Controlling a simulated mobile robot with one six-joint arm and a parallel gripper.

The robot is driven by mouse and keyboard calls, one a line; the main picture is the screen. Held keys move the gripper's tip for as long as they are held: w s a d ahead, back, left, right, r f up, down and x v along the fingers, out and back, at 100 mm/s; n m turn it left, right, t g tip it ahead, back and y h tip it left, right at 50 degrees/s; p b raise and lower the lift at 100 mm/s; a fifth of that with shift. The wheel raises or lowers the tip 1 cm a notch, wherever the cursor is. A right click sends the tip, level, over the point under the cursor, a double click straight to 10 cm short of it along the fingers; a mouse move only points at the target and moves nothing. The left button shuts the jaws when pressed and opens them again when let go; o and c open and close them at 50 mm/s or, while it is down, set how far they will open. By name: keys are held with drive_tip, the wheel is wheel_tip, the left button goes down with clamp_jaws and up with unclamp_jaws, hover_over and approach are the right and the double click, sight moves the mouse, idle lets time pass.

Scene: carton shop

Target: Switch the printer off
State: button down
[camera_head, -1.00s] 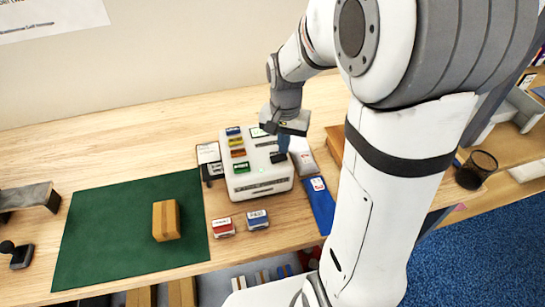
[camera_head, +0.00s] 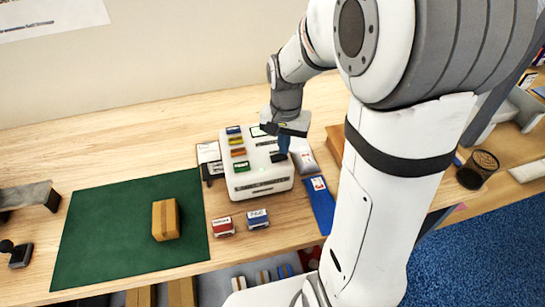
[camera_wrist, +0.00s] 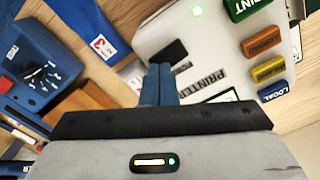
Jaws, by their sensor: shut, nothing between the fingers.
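The printer (camera_head: 262,181) is a white box on the wooden bench, with a column of coloured keys on its top. My gripper (camera_head: 280,157) is over the printer's right side, pointing down. In the wrist view its blue fingers (camera_wrist: 160,70) are together and empty, with the tips close to the dark patch. I cannot tell whether they touch it, and they hide part of the panel.
A green mat (camera_head: 110,225) with a brown carton (camera_head: 165,220) lies left of the printer. Red (camera_head: 223,227) and blue (camera_head: 257,219) stamp-like blocks sit in front. A blue folder-like item (camera_head: 320,205) lies to the right. A blue dial box (camera_wrist: 38,65) shows in the wrist view.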

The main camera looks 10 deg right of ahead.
drive_tip(key=shift+f+b, duration=0.5)
drive_tip(key=shift+f, duration=0.2)
drive_tip(key=shift+r, duration=0.1)
drive_tip(key=shift+r+p, duration=2.65)
drive_tip(key=shift+r, duration=0.85)
drive_tip(key=s+r+n+t, duration=0.1)
drive_tip(key=s+r+n, duration=0.2)
drive_tip(key=s, duration=0.4)
drive_tip(key=s+a+r+n+t+b, duration=0.1)
drive_tip(key=s+r+n+t, duration=0.1)
drive_tip(key=s, duration=0.5)
drive_tip(key=shift+s+a+r+n, duration=0.25)
drive_tip(key=shift+s+r+n, duration=0.1)
drive_tip(key=shift+r+n, duration=0.35)
